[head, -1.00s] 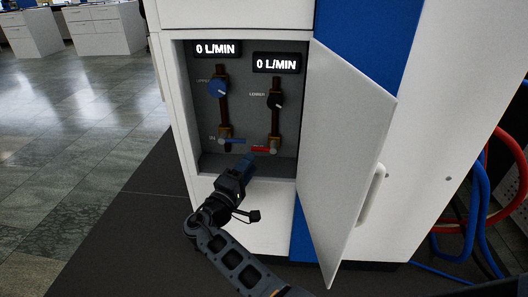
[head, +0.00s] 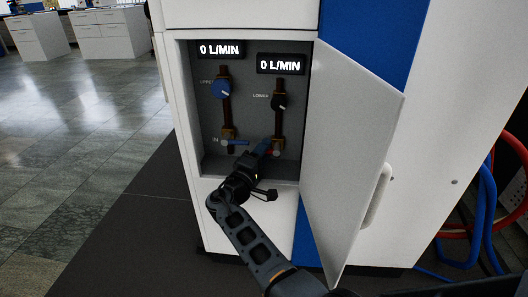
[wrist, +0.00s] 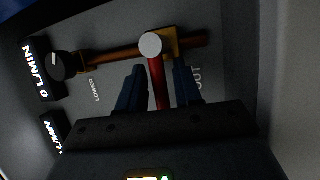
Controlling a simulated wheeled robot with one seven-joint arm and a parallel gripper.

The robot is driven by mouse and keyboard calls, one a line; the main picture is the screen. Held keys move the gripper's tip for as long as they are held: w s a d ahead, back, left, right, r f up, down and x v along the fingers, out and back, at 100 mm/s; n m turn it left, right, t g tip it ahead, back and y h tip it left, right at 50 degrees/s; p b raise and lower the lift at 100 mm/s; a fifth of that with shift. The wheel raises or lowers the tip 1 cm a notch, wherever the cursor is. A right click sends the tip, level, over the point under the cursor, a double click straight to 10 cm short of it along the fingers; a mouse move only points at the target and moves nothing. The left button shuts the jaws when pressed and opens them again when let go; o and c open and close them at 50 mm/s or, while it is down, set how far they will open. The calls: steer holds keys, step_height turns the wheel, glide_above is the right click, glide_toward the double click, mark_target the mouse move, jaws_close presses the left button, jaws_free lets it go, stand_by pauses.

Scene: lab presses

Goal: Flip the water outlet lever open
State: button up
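The water outlet lever is red (wrist: 158,82), with a pale round pivot cap (wrist: 151,45) on a brass valve beside the letters "OUT" in the wrist view. My gripper (wrist: 158,86) is open, with one dark blue finger on each side of the lever. Gaps show between the lever and both fingers, so it does not look clamped. In the head view my gripper (head: 267,147) reaches into the cabinet recess and hides most of the red lever. The lever's pivot cap (head: 277,153) shows just right of the fingertips.
A blue inlet lever (head: 238,142) sits left of my gripper. Above are a blue knob (head: 220,90), a black knob (head: 278,102) and displays reading 0 L/MIN (head: 280,64). The open cabinet door (head: 350,150) stands close on the right. Red and blue hoses (head: 485,215) hang farther right.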

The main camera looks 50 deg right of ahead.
jaws_close()
stand_by(0.3)
